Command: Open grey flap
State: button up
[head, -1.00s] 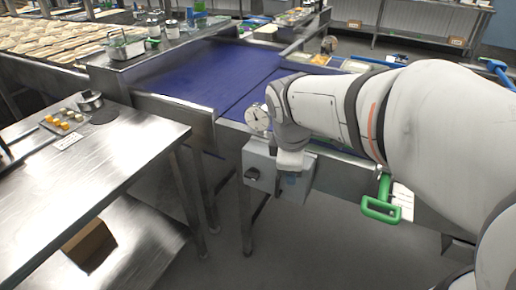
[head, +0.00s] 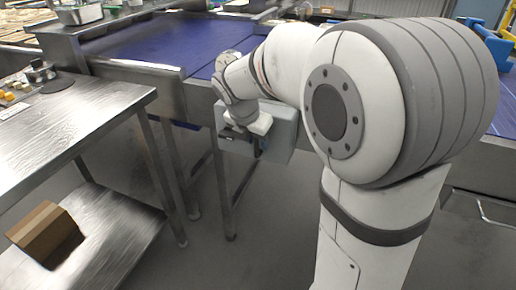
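A grey box (head: 280,138) is fixed to the front side of the conveyor, below the blue belt. Its front face is partly hidden behind my wrist, and I cannot make out a separate flap edge. My gripper (head: 248,137) is at the left part of the box's front, pointing down. A dark part shows at the box's left, by the gripper; I cannot tell if it is the box's knob or a finger. The fingers are too small and covered to tell whether they are open or touching the box.
A steel table (head: 65,118) stands at the left, with a cardboard box (head: 45,234) on its lower shelf. The blue conveyor belt (head: 165,42) runs behind the grey box. The floor (head: 255,235) below the box is clear apart from the metal legs.

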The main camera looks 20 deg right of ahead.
jog(key=shift+x, duration=1.25)
grip_shut()
